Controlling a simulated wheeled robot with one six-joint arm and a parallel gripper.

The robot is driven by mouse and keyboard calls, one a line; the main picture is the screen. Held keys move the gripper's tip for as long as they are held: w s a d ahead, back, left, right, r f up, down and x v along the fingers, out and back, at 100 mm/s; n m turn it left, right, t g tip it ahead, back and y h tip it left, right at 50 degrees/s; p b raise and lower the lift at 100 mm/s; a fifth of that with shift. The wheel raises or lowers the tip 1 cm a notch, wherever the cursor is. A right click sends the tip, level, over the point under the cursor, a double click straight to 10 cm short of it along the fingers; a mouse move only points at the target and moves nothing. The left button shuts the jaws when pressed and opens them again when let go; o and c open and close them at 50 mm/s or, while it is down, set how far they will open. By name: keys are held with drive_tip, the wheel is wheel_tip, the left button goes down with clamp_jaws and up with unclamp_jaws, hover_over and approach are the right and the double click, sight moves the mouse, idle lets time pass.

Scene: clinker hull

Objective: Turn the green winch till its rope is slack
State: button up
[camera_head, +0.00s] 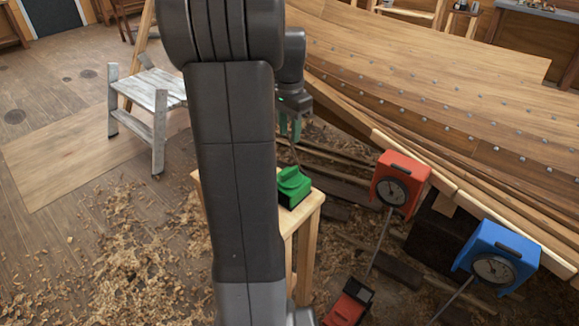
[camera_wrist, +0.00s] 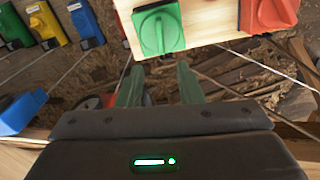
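The green winch (camera_head: 293,187) sits on top of a wooden stand, just right of my arm in the head view. In the wrist view the green winch (camera_wrist: 160,30) shows a raised green handle on its face, at the edge of a pale wooden board. My gripper (camera_head: 290,127) is above the winch in the head view. In the wrist view my gripper (camera_wrist: 159,82) has its two green fingers apart with nothing between them, short of the winch. A thin rope runs near the winch; whether it is slack cannot be told.
A red gauge (camera_head: 401,180) and a blue gauge (camera_head: 496,257) stand beside the planked hull (camera_head: 430,90). A grey step stool (camera_head: 158,98) is at left. Shavings cover the floor.

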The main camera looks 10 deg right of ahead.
sight(290, 170)
wheel_tip(290, 170, down, 13)
drive_tip(key=shift+f, duration=0.15)
idle(0.4)
clamp_jaws()
